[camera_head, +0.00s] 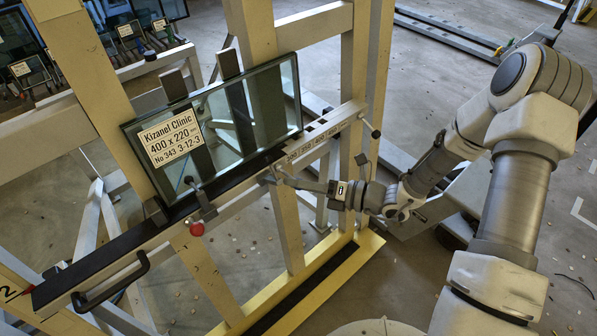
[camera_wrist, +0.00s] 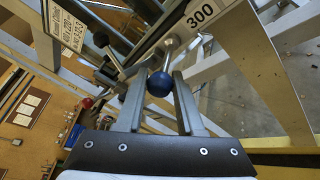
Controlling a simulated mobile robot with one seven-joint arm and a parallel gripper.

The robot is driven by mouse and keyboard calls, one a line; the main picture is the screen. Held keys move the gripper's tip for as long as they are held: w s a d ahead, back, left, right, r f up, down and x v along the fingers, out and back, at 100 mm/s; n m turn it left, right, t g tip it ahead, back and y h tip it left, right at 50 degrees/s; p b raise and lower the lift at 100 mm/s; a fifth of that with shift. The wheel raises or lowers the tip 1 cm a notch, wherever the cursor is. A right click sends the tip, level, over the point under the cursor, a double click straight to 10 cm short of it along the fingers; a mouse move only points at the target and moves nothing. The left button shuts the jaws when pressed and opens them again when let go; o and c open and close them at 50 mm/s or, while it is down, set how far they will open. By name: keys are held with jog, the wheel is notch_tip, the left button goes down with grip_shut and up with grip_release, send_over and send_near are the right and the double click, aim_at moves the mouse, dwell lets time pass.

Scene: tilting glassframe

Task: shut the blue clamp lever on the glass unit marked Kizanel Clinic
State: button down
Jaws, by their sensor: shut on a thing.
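The glass unit (camera_head: 230,120) leans upright on the wooden rack, with a white label (camera_head: 171,135) reading Kizanel Clinic, 400 x 220 mm. Its lower edge rests on the dark ledge. My gripper (camera_head: 280,177) is at the rail just below the unit's lower right corner. In the wrist view my gripper (camera_wrist: 159,88) is shut on the blue ball (camera_wrist: 160,84) of the clamp lever, held between the fingertips. The lever's thin metal rod (camera_wrist: 168,58) runs from the ball up to the rail. In the head view my fingers largely hide the blue ball.
A red-ball lever (camera_head: 197,229) hangs at the unit's lower left. A numbered scale (camera_head: 318,137) and black-knobbed levers (camera_head: 375,133) are to the right. A black handle (camera_head: 110,285) sits at the rail's left end. Other labelled glass units (camera_head: 125,30) stand behind.

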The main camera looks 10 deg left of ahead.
jog(key=r+h+p, duration=0.1)
jog(key=p, duration=0.2)
jog(key=r+m+g+h+p, duration=0.1)
jog(key=p, duration=0.2)
jog(key=r+h+p, duration=0.1)
jog(key=p, duration=0.2)
jog(key=shift+w+a+r+g, duration=0.15)
jog(key=shift+a+r+g, duration=0.1)
jog(key=shift+r+g, duration=0.1)
jog(key=h+p, duration=0.1)
jog(key=p, duration=0.1)
jog(key=r+m+h+p, duration=0.1)
jog(key=p, duration=0.1)
jog(key=shift+w+a+g+p, duration=0.25)
jog(key=shift+w+g+p, duration=0.05)
jog(key=shift+g+p, duration=0.1)
jog(key=shift+w+a+r+g+p, duration=0.15)
jog(key=shift+g+p, duration=0.1)
jog(key=shift+p, duration=0.65)
jog(key=shift+h+p, duration=0.3)
jog(key=shift+h, duration=0.1)
jog(key=c, duration=0.5)
grip_release()
jog(key=shift+c, duration=0.2)
jog(key=v, duration=1.7)
